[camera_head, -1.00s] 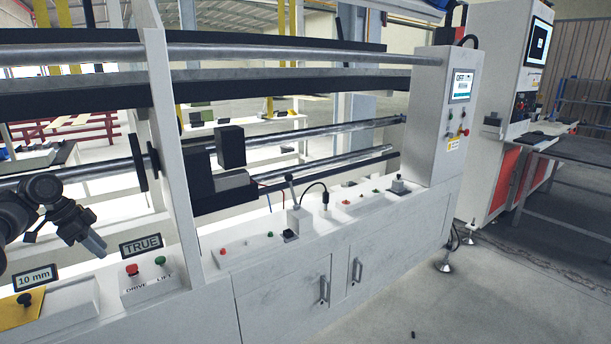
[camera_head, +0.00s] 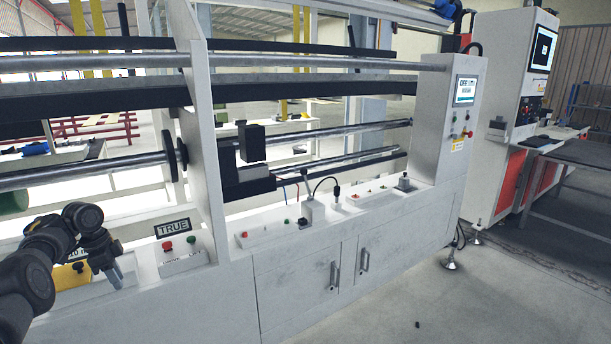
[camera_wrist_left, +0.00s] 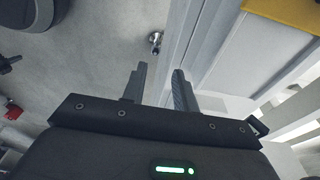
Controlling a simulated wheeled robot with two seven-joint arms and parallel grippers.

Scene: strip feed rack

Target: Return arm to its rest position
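My left arm comes in from the left in the head view, and my left gripper (camera_head: 117,278) points down in front of the white machine's ledge (camera_head: 140,298). It is beside the small box with red and green buttons (camera_head: 181,252) under the "TRUE" display (camera_head: 173,228). In the left wrist view the two fingers (camera_wrist_left: 159,85) stand apart with nothing between them, so the gripper is open and empty. My arm partly covers the yellow plate (camera_head: 66,276) and a display behind it. My right gripper is not in view.
The rack's upright (camera_head: 203,150) and long rollers (camera_head: 85,174) stand behind my arm. A control cabinet (camera_head: 448,125) is at the right end. In the left wrist view a machine foot (camera_wrist_left: 155,38) stands on the grey floor. Open floor lies front right.

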